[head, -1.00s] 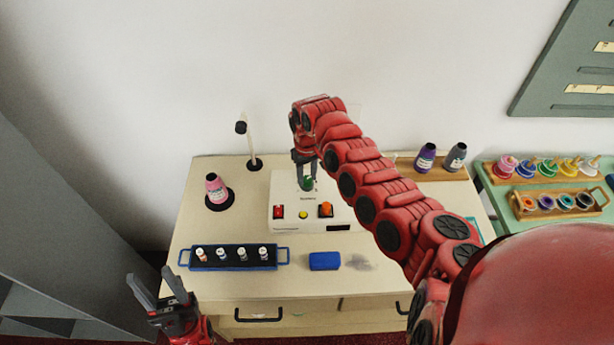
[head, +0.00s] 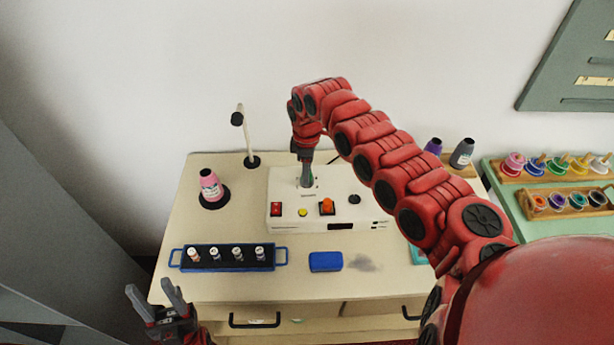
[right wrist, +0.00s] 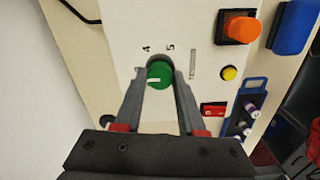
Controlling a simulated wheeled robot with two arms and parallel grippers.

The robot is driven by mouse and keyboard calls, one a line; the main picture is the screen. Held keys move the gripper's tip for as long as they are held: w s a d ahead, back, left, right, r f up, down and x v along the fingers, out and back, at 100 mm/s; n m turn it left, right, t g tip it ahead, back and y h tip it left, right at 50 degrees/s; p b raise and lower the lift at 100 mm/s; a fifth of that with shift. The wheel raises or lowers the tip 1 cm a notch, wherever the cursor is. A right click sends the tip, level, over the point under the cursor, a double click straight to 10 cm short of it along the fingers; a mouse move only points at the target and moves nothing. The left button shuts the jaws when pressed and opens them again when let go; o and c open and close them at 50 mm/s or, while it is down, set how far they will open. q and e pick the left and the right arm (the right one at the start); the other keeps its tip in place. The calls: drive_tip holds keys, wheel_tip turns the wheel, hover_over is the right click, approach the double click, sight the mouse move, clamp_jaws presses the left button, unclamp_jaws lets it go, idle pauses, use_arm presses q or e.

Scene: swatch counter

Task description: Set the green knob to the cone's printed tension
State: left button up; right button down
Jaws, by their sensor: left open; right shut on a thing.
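The green knob (right wrist: 159,75) sits on the white machine (head: 340,187) and has a white pointer line. Printed numbers 4 and 5 show beside it in the right wrist view; any other numbers are hidden. My right gripper (head: 306,184) is shut on the knob, one finger on each side (right wrist: 160,82). In the head view the gripper mostly hides the knob. The pink cone (head: 209,184) stands upright on a black disc at the left of the counter. Its label is too small to read. My left gripper (head: 155,297) is open and empty at the front left.
The machine also has a red switch (head: 276,209), a yellow button (head: 303,212) and an orange button (head: 327,206). A blue tray (head: 275,265) with small spools and a blue block (head: 325,262) lie in front. A thread post (head: 246,140) stands behind.

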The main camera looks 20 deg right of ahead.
drive_tip(key=n+b, duration=0.9)
drive_tip(key=shift+f+b, duration=0.25)
drive_tip(key=shift+b, duration=0.05)
drive_tip(key=shift+r+n+b, duration=0.25)
drive_tip(key=shift+n+b, duration=1.35)
drive_tip(key=c, duration=0.5)
unclamp_jaws()
drive_tip(key=shift+r, duration=0.1)
